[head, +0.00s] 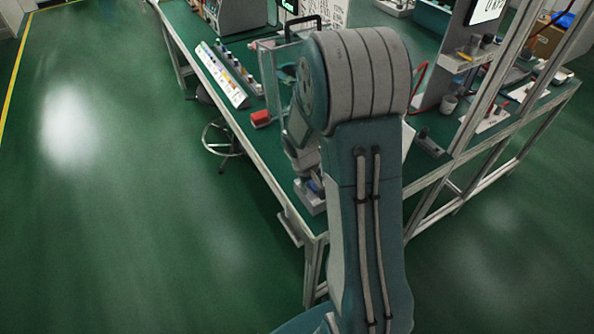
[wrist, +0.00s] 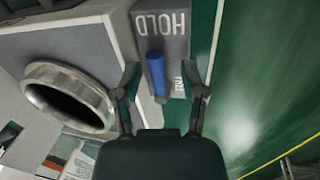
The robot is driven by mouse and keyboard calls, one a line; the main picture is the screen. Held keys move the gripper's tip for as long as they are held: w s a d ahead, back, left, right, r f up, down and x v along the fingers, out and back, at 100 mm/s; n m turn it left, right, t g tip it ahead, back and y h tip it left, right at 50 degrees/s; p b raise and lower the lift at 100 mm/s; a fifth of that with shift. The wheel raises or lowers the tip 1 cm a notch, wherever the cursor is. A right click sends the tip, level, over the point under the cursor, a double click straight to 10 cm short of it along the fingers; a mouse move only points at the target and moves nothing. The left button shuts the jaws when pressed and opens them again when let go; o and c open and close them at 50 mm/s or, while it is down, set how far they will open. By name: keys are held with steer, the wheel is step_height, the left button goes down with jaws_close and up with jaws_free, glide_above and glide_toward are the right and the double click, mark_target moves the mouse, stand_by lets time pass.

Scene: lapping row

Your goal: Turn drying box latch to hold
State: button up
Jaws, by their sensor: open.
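The drying box (wrist: 80,40) fills the left of the wrist view, pale grey with a round metal-rimmed opening (wrist: 70,97). On its grey latch plate (wrist: 146,38) the blue latch lever (wrist: 157,76) stands out, lengthwise in the picture. The word HOLD (wrist: 160,24) appears upside down above the lever; a second, smaller label (wrist: 180,82), partly covered, is to its right. My gripper (wrist: 160,70) is open, one finger on each side of the lever; contact is not clear. In the head view my arm hides most of the box.
The green workbench (head: 262,160) has its near corner by my arm. A red block (head: 261,118), a sloped rack of bottles (head: 228,78) and a stool (head: 222,138) are to the left. A metal frame (head: 485,85) stands on the right. Floor at left is clear.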

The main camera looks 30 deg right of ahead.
steer(key=m, duration=0.1)
steer(key=a+m, duration=0.1)
steer(key=m, duration=0.1)
steer(key=m+g, duration=0.1)
steer(key=shift+w+a+m, duration=0.35)
steer(key=shift+m, duration=0.05)
steer(key=s+v, duration=0.1)
steer(key=v, duration=1)
steer(key=s+a+r+t, duration=0.2)
steer(key=s+a+r, duration=0.2)
steer(key=r, duration=0.3)
steer(key=s+a+r+n+t+y, duration=0.1)
steer(key=s+a+r+t, duration=0.1)
steer(key=s+a+r, duration=0.2)
step_height(320, 180, up, 3)
steer(key=shift+s+a+r+n, duration=0.1)
steer(key=shift+s+a+n, duration=0.25)
steer(key=shift+s, duration=0.75)
steer(key=shift+w, duration=0.1)
